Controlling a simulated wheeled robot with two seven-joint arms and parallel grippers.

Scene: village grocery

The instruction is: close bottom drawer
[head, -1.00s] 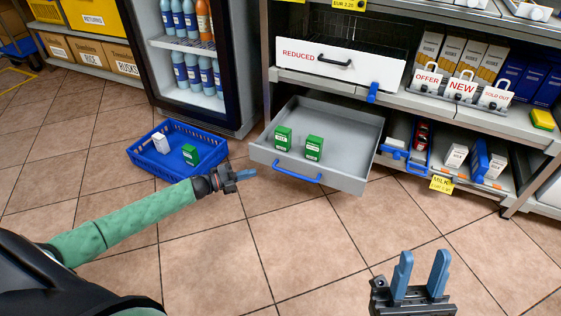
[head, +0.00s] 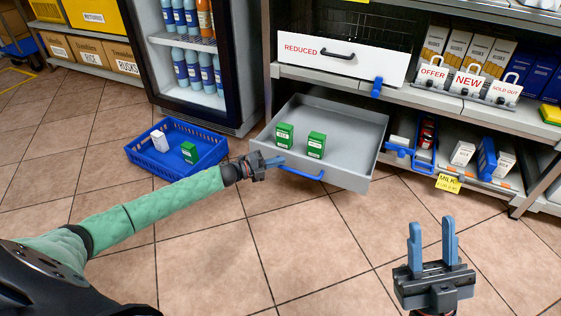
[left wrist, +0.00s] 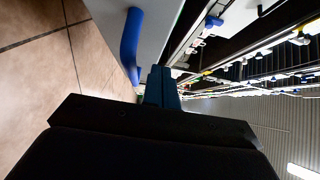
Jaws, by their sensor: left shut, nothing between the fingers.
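The grey bottom drawer (head: 345,169) is pulled out of the shelf, low over the floor. Two green boxes (head: 285,135) stand in it. Its blue bar handle (head: 303,174) is on the front face, and it also shows in the left wrist view (left wrist: 131,42). My left gripper (head: 277,161) is shut and empty, at the left part of the drawer front, with its fingertips near the handle's left end. I cannot tell whether they touch. My right gripper (head: 432,240) is open and empty, pointing up in front of the drawer, to its right.
A blue basket (head: 176,149) with a white and a green box stands on the floor left of the drawer. A fridge (head: 205,60) is behind it. Above is a white REDUCED drawer (head: 342,60). Shelves with boxes lie right. The front floor is clear.

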